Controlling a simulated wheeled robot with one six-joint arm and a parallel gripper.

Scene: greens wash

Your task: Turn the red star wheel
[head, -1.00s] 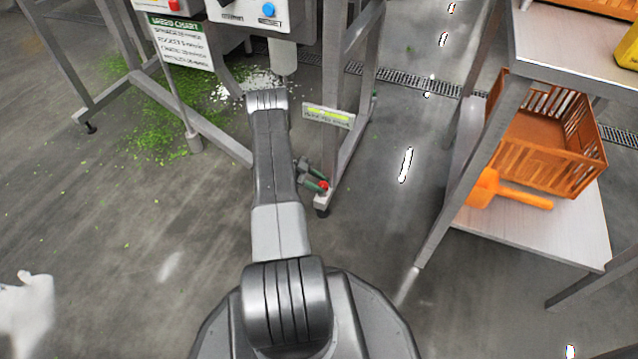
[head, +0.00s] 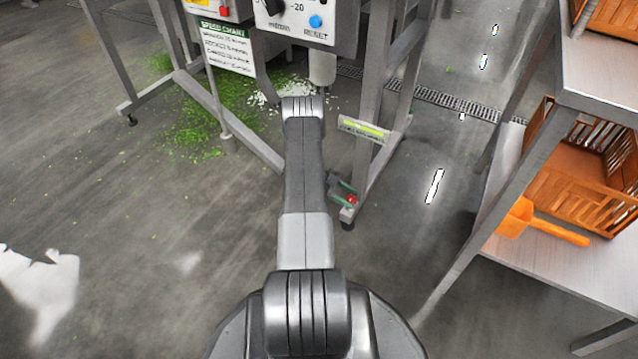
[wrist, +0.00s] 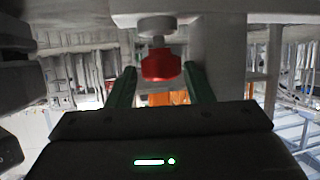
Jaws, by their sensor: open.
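The red star wheel (wrist: 160,66) shows in the wrist view, on a pale round stem under a grey metal part. My gripper (wrist: 160,84) is open, with one green finger to the left of the wheel and one to the right. Gaps show between the wheel and both fingers, though how far the wheel reaches in depth between them I cannot tell. In the head view a small red part (head: 352,199) shows beside my green fingers (head: 345,192), low by the foot of a metal frame leg. My arm hides part of the frame there.
A control box (head: 305,22) with a black knob and a blue button sits at the top. A speed chart (head: 228,47) hangs to its left. Green scraps (head: 205,115) litter the floor. At right, a shelf (head: 560,270) holds an orange crate (head: 585,185) and an orange scoop (head: 540,222).

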